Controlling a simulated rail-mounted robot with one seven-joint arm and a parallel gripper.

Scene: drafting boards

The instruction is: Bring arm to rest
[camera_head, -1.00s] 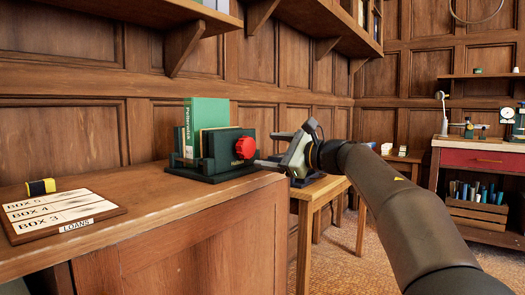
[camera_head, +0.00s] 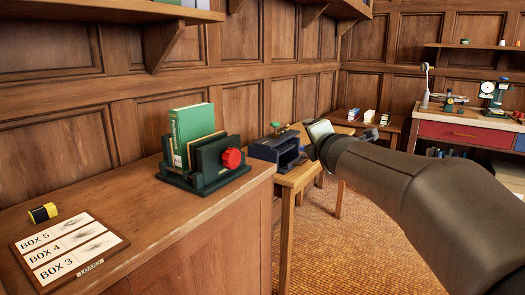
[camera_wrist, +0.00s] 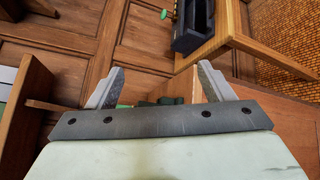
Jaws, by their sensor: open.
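My gripper shows in the wrist view (camera_wrist: 153,88) with its two fingers wide apart and nothing between them. In the head view my arm comes in from the right, and the gripper end is mostly hidden behind my wrist, near the small wooden table (camera_head: 301,175). It is to the right of the dark green book holder (camera_head: 205,170), apart from it. The holder carries a green book (camera_head: 192,128) and has a red knob (camera_head: 231,158) on its front.
A loans board (camera_head: 68,250) and a yellow-black roll (camera_head: 43,213) lie on the wooden counter (camera_head: 165,225). A dark blue device (camera_head: 275,150) stands on the small table. A bench with a red drawer (camera_head: 460,133) stands at the back right. Carpet (camera_head: 350,240) lies open between them.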

